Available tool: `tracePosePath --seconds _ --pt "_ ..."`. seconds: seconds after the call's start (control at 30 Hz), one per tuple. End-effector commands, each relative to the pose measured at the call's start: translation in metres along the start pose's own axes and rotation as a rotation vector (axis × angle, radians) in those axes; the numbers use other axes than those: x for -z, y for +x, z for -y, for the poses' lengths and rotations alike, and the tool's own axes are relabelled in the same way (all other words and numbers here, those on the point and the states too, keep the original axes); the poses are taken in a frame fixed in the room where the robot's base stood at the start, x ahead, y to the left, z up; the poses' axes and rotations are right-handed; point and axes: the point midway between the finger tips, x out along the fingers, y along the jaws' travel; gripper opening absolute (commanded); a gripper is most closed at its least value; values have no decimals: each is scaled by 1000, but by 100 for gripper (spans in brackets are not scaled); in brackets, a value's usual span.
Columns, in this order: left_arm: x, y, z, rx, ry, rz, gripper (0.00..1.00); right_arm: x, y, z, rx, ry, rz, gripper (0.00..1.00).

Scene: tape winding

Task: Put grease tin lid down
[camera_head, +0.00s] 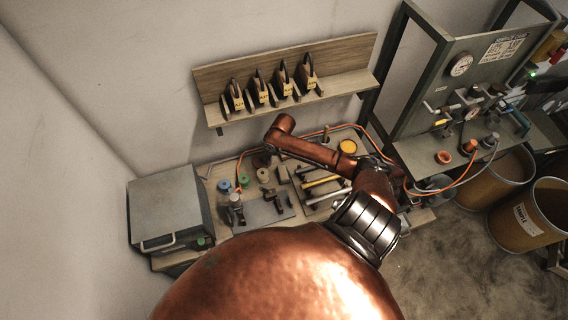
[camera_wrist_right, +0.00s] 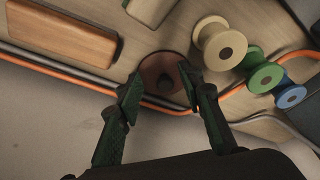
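The grease tin lid (camera_wrist_right: 157,68) is a round reddish-brown disc with a dark knob. It lies on the bench and also shows small and dark in the head view (camera_head: 261,160). I see no clear contact with the knob. A round tin (camera_head: 348,147) with a yellow top, apparently the open grease tin, stands on the bench to the right of the lid. My left gripper is not in view.
Cream (camera_wrist_right: 220,45), green (camera_wrist_right: 262,72) and blue (camera_wrist_right: 290,95) spools stand close to the lid. A wooden block (camera_wrist_right: 62,35) and an orange cable (camera_wrist_right: 235,92) are nearby. A wall shelf (camera_head: 340,88) overhangs the bench back. A grey box (camera_head: 168,205) stands at left.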

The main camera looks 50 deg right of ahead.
Motion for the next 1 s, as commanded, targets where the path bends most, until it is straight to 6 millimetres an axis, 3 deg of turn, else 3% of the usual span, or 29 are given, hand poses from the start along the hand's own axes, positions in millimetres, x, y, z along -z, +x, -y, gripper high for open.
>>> tracePosePath --seconds 0.03,0.2,0.4,1.0 --pt "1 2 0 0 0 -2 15 -14 -2 0 -1 -1 1 35" --pt "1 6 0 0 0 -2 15 -49 -12 0 0 -2 0 35" --pt "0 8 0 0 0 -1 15 -75 -20 1 1 -2 -1 35" --pt "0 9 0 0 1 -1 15 -84 -23 1 1 -2 -2 35"
